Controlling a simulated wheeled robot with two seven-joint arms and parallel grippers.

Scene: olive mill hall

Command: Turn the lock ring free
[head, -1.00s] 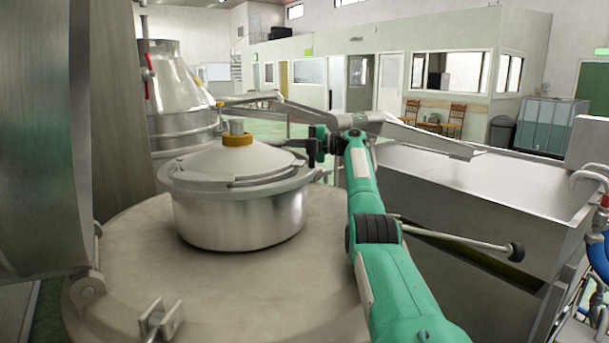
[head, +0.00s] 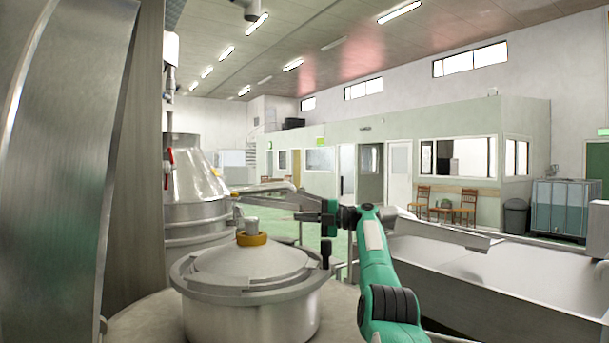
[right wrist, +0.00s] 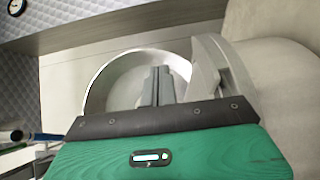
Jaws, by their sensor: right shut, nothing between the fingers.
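A steel pot-like neck (head: 250,318) with a domed lid (head: 248,263) stands on the tank top in the head view. A grey ring (head: 205,292) runs around the lid's edge, seemingly the lock ring. A yellow collar (head: 251,239) circles the lid's centre stub. My left gripper is not in view.
A large curved steel wall (head: 65,170) fills the left side. A conical steel vessel (head: 195,195) stands behind the lid. A steel trough (head: 500,270) lies on the right, beyond my right arm. Chairs (head: 465,203) stand far back.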

